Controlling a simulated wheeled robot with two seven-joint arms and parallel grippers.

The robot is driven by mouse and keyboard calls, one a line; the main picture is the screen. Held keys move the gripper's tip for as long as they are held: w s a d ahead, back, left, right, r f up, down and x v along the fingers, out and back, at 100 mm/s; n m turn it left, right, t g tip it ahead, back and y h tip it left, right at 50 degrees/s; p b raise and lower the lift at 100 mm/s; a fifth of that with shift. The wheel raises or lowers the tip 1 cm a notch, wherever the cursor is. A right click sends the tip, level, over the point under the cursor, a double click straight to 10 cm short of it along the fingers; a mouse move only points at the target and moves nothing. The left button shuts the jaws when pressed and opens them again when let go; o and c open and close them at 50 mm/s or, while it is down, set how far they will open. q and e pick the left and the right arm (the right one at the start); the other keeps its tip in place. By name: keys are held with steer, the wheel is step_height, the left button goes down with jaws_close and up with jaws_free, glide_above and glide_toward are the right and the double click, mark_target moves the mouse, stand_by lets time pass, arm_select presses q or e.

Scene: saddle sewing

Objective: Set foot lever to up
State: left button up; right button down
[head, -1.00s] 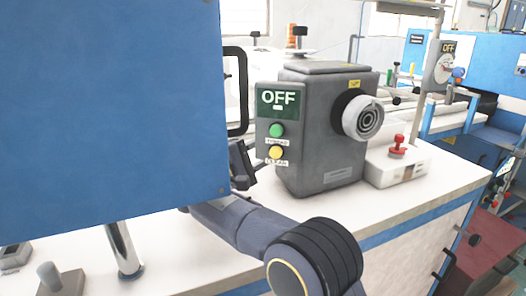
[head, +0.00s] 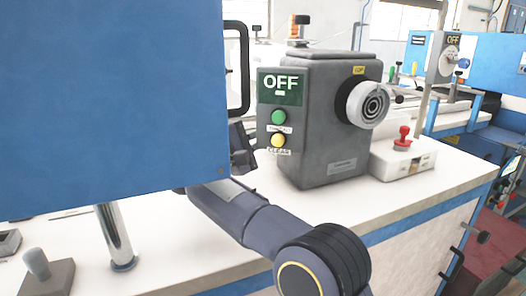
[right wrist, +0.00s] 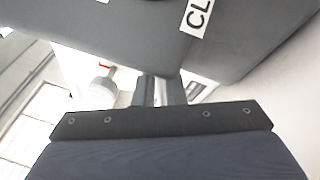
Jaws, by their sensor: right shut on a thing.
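My right gripper (head: 241,152) is beside the left edge of the grey control box (head: 325,135), close to the blue panel. In the right wrist view its two fingers (right wrist: 160,92) are close together under the grey box, near a label that starts "CL". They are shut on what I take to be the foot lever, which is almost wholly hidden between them. I cannot tell the lever's angle. The box carries a green "OFF" display (head: 282,88), a green button (head: 279,117) and a yellow button (head: 278,140). My left gripper is not in view.
A large blue panel (head: 110,110) fills the left and hides what is behind it. A steel post (head: 114,237) and a grey knob on a base (head: 38,264) stand below it. A white box with a red knob (head: 402,140) stands right of the control box. The white tabletop (head: 420,190) is clear in front.

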steer(key=shift+s+d+r, duration=0.1)
steer(key=shift+d+r, duration=0.05)
steer(key=c, duration=1.4)
jaws_free()
steer(key=shift+s+d, duration=0.1)
steer(key=v, duration=0.8)
steer(key=shift+c, duration=0.3)
